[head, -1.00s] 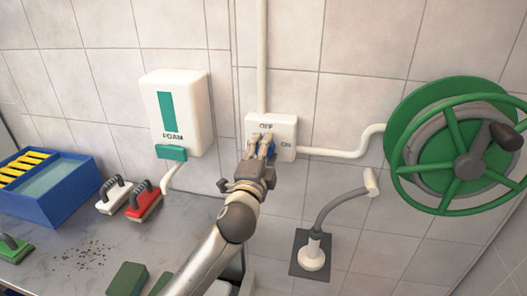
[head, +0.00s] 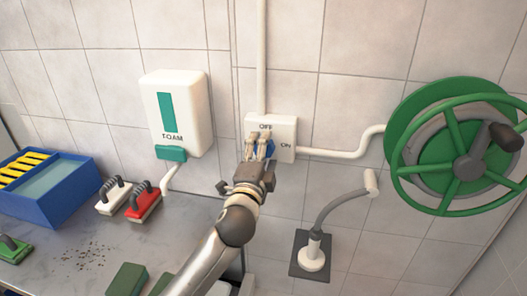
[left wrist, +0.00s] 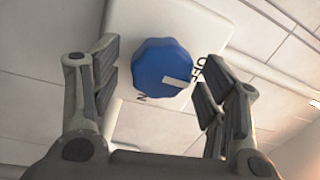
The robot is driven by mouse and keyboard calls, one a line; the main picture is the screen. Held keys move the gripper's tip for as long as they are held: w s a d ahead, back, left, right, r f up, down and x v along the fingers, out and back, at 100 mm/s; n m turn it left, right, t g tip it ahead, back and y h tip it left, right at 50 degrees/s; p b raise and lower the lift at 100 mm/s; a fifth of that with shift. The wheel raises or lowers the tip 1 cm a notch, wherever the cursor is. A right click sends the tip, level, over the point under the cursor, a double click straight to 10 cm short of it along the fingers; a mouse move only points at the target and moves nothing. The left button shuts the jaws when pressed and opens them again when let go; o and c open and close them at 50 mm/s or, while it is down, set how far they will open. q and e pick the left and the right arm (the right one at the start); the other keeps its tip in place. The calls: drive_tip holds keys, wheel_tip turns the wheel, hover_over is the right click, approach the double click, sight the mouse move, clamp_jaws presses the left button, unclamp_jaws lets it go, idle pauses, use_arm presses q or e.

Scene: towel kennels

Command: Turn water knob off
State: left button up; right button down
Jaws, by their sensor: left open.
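The blue water knob (left wrist: 163,67) sits on a white wall box (head: 286,128) marked OFF and ON. In the left wrist view its white pointer mark lies on the side facing the OFF lettering. My left gripper (head: 258,148) is in front of the box, and its fingers partly hide the knob in the head view. In the left wrist view the open fingers (left wrist: 157,90) stand on either side of the knob, with a visible gap to it. My right gripper is not in view.
A green hose reel (head: 462,150) is on the wall at right, above a grey flexible spout (head: 340,205). A foam dispenser (head: 178,112) hangs at left. A blue tub (head: 50,205) and several brushes stand on the counter.

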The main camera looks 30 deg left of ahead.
use_arm(q)
drive_tip(key=v, duration=1.1)
drive_tip(key=shift+s, duration=0.25)
drive_tip(key=s+f+n+g+h, duration=0.1)
drive_tip(key=s+f+n+g, duration=0.25)
drive_tip(key=f, duration=0.45)
drive_tip(key=s+f+n+g+h, duration=0.1)
drive_tip(key=s+f+n+g, duration=0.25)
drive_tip(key=f, duration=0.55)
drive_tip(key=s+d+f+n+g+h, duration=0.2)
drive_tip(key=s+d+f+g, duration=0.15)
drive_tip(key=s+f, duration=0.4)
drive_tip(key=s+d+f+n+g+h, duration=0.1)
drive_tip(key=s+d+f+n+g, duration=0.1)
drive_tip(key=s+f+g, duration=0.5)
drive_tip(key=s+f+t, duration=0.1)
drive_tip(key=s+f, duration=0.2)
drive_tip(key=f, duration=2.2)
drive_tip(key=s+a+f, duration=0.2)
drive_tip(key=s+f, duration=1.2)
drive_tip(key=s, duration=0.2)
drive_tip(key=shift+s+a+f+g, duration=0.15)
drive_tip(key=shift+a+f+g, duration=0.2)
drive_tip(key=shift+g, duration=0.1)
